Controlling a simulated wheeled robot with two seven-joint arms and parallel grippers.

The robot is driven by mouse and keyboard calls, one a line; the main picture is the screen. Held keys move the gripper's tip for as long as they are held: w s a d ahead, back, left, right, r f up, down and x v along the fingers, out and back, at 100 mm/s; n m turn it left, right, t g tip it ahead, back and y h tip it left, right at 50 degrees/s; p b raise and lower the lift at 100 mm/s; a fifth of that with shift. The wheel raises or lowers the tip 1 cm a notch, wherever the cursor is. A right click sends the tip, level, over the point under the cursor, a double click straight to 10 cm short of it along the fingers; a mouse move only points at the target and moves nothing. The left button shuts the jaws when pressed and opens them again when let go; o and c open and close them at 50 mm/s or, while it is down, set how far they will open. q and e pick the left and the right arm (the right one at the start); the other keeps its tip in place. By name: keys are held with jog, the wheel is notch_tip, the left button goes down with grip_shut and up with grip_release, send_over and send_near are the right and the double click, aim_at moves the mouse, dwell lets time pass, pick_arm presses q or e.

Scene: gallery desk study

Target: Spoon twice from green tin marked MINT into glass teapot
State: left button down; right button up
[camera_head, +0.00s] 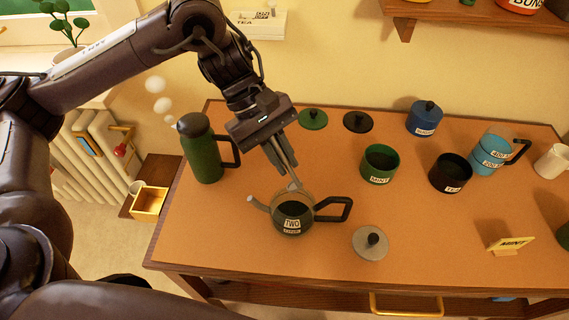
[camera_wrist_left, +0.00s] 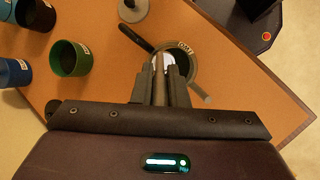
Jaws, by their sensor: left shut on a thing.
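The glass teapot (camera_head: 279,222), with a black handle and a "TWO CUPS" label, stands open on the desk; it also shows in the left wrist view (camera_wrist_left: 190,76). My left gripper (camera_head: 280,158) is shut on a spoon (camera_head: 291,181), held with its bowl end down at the teapot's mouth. Whether the bowl carries anything is unclear. The open green tin marked MINT (camera_head: 379,178) stands right of the teapot, with a dark inside; it also shows in the left wrist view (camera_wrist_left: 70,60). My right gripper is not in view.
A grey lid (camera_head: 369,247) lies right of the teapot; green (camera_head: 312,122) and black (camera_head: 358,125) lids lie behind. A black TEA tin (camera_head: 451,176), lidded blue tin (camera_head: 424,120), blue cups (camera_head: 488,161) and MINT card (camera_head: 510,244) stand right. A green flask (camera_head: 204,155) stands left.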

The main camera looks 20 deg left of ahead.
aim_at(301, 187)
pick_arm(q)
jog(key=shift+s+d+r+y+p, duration=0.1)
jog(key=shift+d+r+y+p, duration=0.4)
jog(key=shift+p, duration=1)
jog(key=shift+s+d+r+y+p, duration=0.1)
jog(key=shift+d+y+p, duration=0.2)
jog(key=shift+y+p, duration=0.8)
jog(key=shift+d+f+t+p, duration=0.15)
jog(key=shift+f+t+p, duration=0.15)
jog(key=shift+p, duration=0.65)
jog(key=y+p, duration=0.1)
jog(key=p, duration=0.1)
jog(key=d+y+p, duration=0.1)
jog(key=p, duration=0.2)
jog(key=shift+s+d+r+t, duration=0.15)
jog(key=shift+d+r+t, duration=0.1)
jog(key=shift+r+t, duration=0.05)
jog(key=shift+d+f+y+p, duration=0.25)
jog(key=shift+f+y+p, duration=0.05)
jog(key=shift+y+p, duration=0.25)
jog(key=y+p, duration=0.1)
jog(key=d+y+p, duration=0.1)
jog(key=y+p, duration=0.1)
jog(key=p, duration=0.1)
jog(key=shift+s+d+f+t, duration=0.25)
jog(key=shift+d+f+t, duration=0.05)
jog(key=shift+f+t, duration=0.1)
jog(key=shift+r, duration=0.1)
